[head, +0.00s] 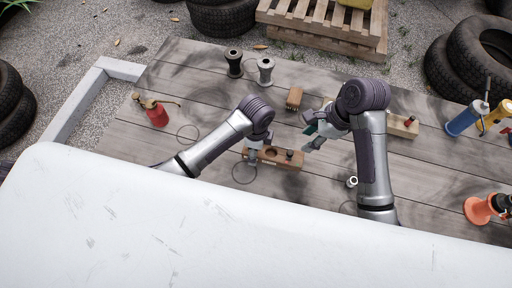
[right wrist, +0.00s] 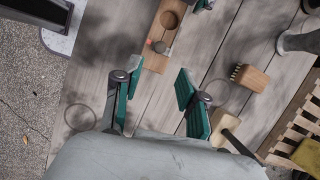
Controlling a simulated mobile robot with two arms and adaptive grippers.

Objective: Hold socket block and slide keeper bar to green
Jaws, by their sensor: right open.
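A wooden block with a round hole (head: 271,154), which looks like the socket block, lies on the plank table. It also shows in the right wrist view (right wrist: 154,62). A small dark knob (head: 290,154) stands on its right part; I cannot make out the keeper bar or a green mark. My left gripper (head: 252,154) is at the block's left end, and its pads are too hidden to tell if they grip. My right gripper (head: 313,138) is open and empty, above and right of the block; its teal-padded fingers are spread in the right wrist view (right wrist: 158,90).
A longer wooden piece with a red knob (head: 404,123) lies right, behind my right arm.

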